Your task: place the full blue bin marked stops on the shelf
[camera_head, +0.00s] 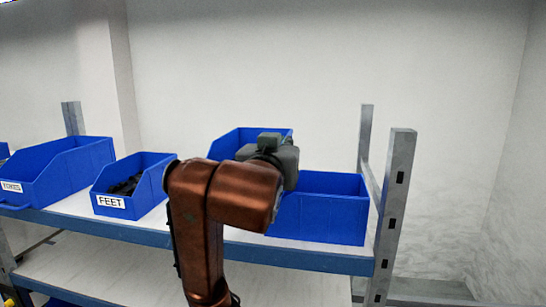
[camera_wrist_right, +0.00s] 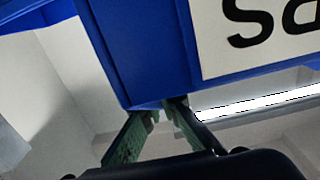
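A blue bin (camera_head: 325,210) stands at the right end of the upper shelf (camera_head: 150,228), beside the post. More blue wall (camera_head: 228,142) shows behind my arm; I cannot tell whether it is the same bin. In the right wrist view, a blue bin (camera_wrist_right: 140,50) has a white label (camera_wrist_right: 215,45) with upside-down letters that fit the end of "STOPS". My right gripper (camera_wrist_right: 160,112) has its fingertips close together at this bin's edge, apparently pinching it. In the head view, my arm hides the fingertips. The bin's contents are hidden. My left gripper is out of view.
A blue FEET bin (camera_head: 135,170) with dark parts stands left of my arm. A larger labelled blue bin (camera_head: 70,165) stands farther left. Metal posts (camera_head: 397,190) bound the shelf on the right. A lower shelf (camera_head: 110,262) has bare space.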

